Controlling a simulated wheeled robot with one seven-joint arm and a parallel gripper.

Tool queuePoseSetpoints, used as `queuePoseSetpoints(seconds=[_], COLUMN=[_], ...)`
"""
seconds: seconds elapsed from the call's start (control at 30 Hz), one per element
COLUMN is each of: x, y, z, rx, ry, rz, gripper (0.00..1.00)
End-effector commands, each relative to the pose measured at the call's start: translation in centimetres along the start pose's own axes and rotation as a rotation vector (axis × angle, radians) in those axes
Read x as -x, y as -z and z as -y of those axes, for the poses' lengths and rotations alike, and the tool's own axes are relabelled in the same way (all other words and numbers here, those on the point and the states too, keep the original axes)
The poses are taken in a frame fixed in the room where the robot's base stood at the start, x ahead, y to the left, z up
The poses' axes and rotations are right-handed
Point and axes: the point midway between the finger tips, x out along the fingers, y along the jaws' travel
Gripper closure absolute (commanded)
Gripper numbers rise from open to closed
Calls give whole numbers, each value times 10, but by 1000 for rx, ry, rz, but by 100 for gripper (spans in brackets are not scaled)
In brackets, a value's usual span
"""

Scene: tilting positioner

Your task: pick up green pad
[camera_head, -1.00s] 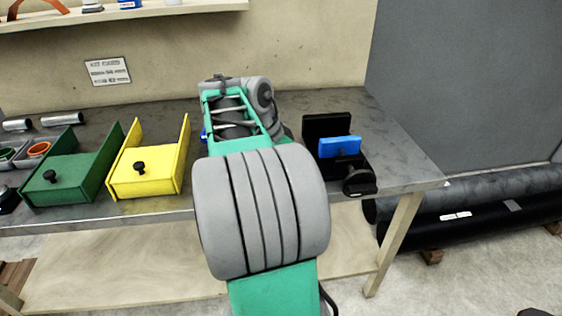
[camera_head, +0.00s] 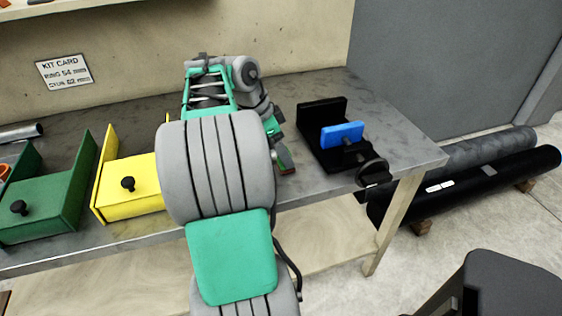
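No green pad can be made out in the head view. My green and grey arm reaches over the workbench and covers its middle. The end of my arm points down behind the links. A small dark and reddish part by the bench's front edge may be part of my gripper (camera_head: 286,162). Its fingers cannot be made out, nor whether it holds anything.
A black vise-like fixture (camera_head: 320,112) with a blue block (camera_head: 342,134) stands on the workbench (camera_head: 405,140), right of my arm. A yellow bin (camera_head: 135,190) and a green bin (camera_head: 45,200) stand to the left. Dark rolls (camera_head: 480,180) lie on the floor at right.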

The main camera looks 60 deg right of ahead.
Motion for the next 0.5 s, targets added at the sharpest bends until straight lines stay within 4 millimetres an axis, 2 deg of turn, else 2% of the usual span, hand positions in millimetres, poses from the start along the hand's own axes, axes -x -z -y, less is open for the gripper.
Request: queuePoseSetpoints(seconds=[0.03,0.1,0.2,0.43,0.5], x=[-13,-26,-37,-38,-38], y=[-1,-3,-2,-3,-3], z=[0,0,1,2,2], rx=[-1,0,0,4,4], ry=[-4,-5,-2,0,0], rz=[0,0,0,1,1], gripper=[20,20,20,20,25])
